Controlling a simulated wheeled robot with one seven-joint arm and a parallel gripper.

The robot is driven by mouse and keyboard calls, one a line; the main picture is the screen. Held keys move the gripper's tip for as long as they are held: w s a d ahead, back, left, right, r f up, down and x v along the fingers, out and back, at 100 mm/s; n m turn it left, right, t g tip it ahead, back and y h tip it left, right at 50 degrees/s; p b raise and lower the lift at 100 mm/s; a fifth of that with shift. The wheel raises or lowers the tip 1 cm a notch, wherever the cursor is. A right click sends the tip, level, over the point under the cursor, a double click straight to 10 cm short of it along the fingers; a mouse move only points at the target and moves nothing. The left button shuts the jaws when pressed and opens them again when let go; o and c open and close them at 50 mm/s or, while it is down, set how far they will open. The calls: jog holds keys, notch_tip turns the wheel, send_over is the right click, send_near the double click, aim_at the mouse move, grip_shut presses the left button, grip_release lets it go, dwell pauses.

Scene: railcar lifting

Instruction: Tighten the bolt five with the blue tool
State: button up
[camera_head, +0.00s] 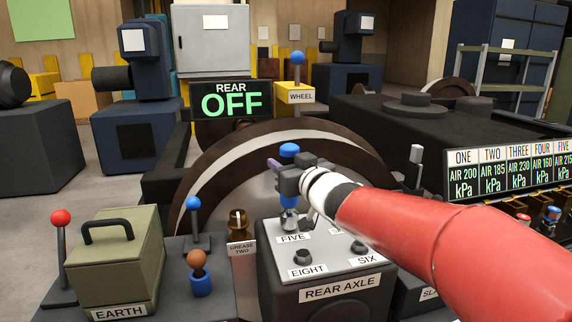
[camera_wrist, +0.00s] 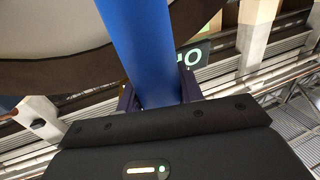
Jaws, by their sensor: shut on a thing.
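The blue tool (camera_head: 289,149) is held upright by my gripper (camera_head: 279,170), with its blue top above the jaws and a grey lower end below them. In the wrist view the blue shaft (camera_wrist: 148,50) runs between the two dark fingers of my gripper (camera_wrist: 158,90). The tool's lower end is at the "FIVE" place on the rear axle box (camera_head: 330,293). It hides bolt five, so I cannot tell whether it is seated on the bolt. The bolt at "EIGHT" (camera_head: 303,256) and the bolt at "SIX" (camera_head: 359,248) show on the same top face.
A green "EARTH" box (camera_head: 118,262), a red-knobbed lever (camera_head: 61,218), a blue-knobbed lever (camera_head: 193,204) and an orange-handled tool in a blue holder (camera_head: 199,285) stand at left. A large wheel (camera_head: 240,150) rises behind. A sign reads "REAR OFF" (camera_head: 232,100). A pressure panel (camera_head: 510,172) is at right.

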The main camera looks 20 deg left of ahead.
aim_at(286, 144)
jog(key=shift+f+b, duration=0.5)
jog(key=shift+f, duration=0.25)
dwell(1.1)
jog(key=shift+r+p, duration=1.95)
jog(key=shift+r, duration=1.75)
